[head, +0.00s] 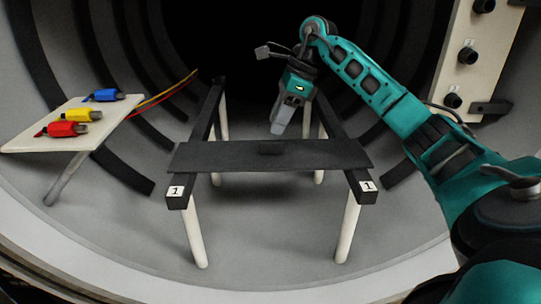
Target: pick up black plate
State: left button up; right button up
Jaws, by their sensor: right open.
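The black plate (225,155) is a flat dark board with a small raised block (271,150) near its middle. It lies across two dark rails of a stand in the middle of the head view. My right arm reaches in from the right, and its grey gripper (280,126) points down just behind and above the block. The gripper is open; its fingers look close together from this angle. I cannot tell whether they touch anything. My left gripper is not in view.
The stand's rails (205,112) rest on white legs (194,238) and bear "1" labels. At left, a pale shelf (68,143) holds blue, yellow and red connectors (68,128) with wires. A pale panel (480,45) with black knobs is at right. The curved furnace wall surrounds everything.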

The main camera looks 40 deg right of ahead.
aim_at(270, 141)
jog(key=x, duration=0.5)
jog(key=shift+s+d+f, duration=0.1)
jog(key=shift+d+f, duration=0.1)
jog(key=shift+c, duration=0.2)
grip_shut()
dwell(0.9)
jog(key=shift+r, duration=0.15)
